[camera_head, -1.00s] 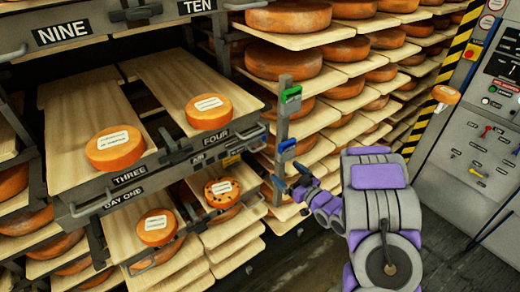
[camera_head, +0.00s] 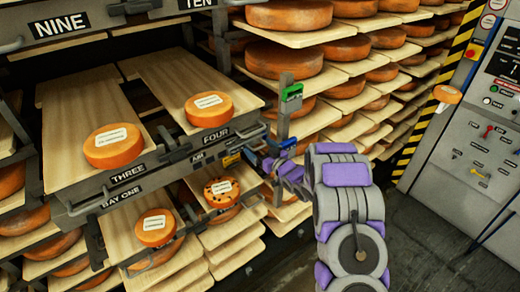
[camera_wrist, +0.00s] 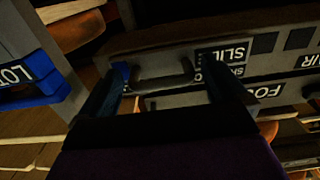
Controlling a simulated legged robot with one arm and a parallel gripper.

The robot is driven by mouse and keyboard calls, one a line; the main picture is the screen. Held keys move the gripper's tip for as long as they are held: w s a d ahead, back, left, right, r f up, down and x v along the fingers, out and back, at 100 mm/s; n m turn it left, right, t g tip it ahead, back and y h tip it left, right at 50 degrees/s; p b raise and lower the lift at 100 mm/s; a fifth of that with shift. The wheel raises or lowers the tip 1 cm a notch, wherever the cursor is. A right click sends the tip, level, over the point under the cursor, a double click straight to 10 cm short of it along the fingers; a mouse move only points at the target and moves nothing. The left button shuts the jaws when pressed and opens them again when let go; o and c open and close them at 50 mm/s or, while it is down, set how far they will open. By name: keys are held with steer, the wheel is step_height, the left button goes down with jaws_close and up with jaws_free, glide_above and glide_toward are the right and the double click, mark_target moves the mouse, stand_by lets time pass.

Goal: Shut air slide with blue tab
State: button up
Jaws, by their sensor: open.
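The air slide's front (camera_head: 197,156) is in the rail under the board marked FOUR. In the wrist view, a label reading SLI... (camera_wrist: 236,52) shows, with a bar handle (camera_wrist: 160,82) beside it. A small blue patch (camera_wrist: 122,72) lies at the handle's left end, partly hidden by a finger; I cannot tell if it is the tab. My gripper (camera_head: 262,163) is open at the right end of this rail. In the wrist view, its dark fingers (camera_wrist: 160,85) are apart, either side of the handle. Contact cannot be told.
A green tag (camera_head: 291,93) and a blue tag (camera_head: 288,143) hang on the post near my gripper; the blue LOT tag (camera_wrist: 28,82) is at left in the wrist view. Cheese wheels (camera_head: 208,109) sit on boards above and below. A control panel (camera_head: 480,150) stands right.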

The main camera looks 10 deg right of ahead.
steer(key=shift+w+a, duration=0.1)
steer(key=shift+w, duration=0.05)
steer(key=c, duration=1.4)
steer(key=shift+o, duration=0.2)
steer(key=s+a, duration=0.2)
steer(key=a, duration=0.2)
steer(key=s+a, duration=0.2)
steer(key=a, duration=0.3)
steer(key=s+a, duration=0.2)
steer(key=a, duration=0.3)
steer(key=shift+s+a+r+p, duration=0.1)
steer(key=shift+s+a+p, duration=0.05)
steer(key=shift+p, duration=0.2)
steer(key=shift+d, duration=0.3)
steer(key=o, duration=1.4)
steer(key=shift+a, duration=0.4)
steer(key=shift+c, duration=0.2)
